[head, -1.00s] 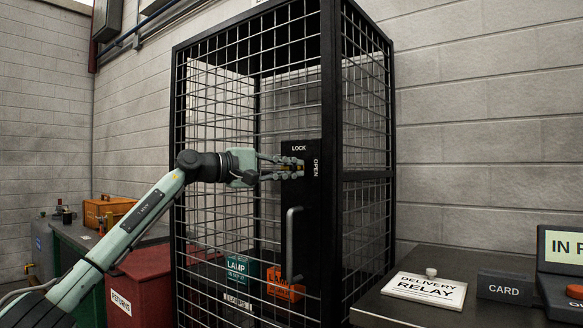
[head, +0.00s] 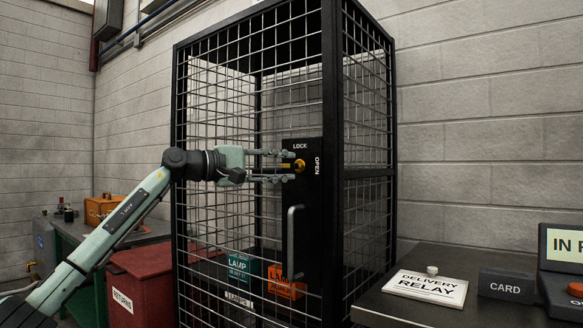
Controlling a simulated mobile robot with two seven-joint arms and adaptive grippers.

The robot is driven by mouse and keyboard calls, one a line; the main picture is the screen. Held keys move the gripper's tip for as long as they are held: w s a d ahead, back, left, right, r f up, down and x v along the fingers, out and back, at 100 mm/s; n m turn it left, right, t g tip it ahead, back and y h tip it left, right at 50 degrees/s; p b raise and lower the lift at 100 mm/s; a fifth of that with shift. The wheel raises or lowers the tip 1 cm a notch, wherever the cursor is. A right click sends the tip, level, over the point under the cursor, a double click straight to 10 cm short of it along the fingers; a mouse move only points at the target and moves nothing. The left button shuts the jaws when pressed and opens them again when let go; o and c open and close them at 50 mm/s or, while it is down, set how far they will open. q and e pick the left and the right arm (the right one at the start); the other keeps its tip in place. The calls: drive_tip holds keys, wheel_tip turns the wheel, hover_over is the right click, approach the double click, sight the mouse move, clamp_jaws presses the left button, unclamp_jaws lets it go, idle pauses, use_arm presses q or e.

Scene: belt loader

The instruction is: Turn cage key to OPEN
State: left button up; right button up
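The cage (head: 331,80) is a tall black-framed wire mesh box with its door shut. A black lock plate (head: 304,190) on the door carries the words LOCK at the top and OPEN down the right side. A small brass key (head: 299,165) sits in the plate below LOCK and left of OPEN. My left gripper (head: 288,166) reaches in from the left with its fingers apart, one above and one below the key, and it looks clear of the key. The key's exact angle is hard to tell. My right gripper is not in view.
A vertical grey handle (head: 292,245) stands out below the key. Teal (head: 241,268) and orange (head: 284,284) bins are inside the cage. A dark table (head: 430,262) with a DELIVERY RELAY sign (head: 427,287) is at right; a red RETURNS bin (head: 142,280) is at lower left.

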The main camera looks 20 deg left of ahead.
use_arm(q)
drive_tip(key=v, duration=0.9)
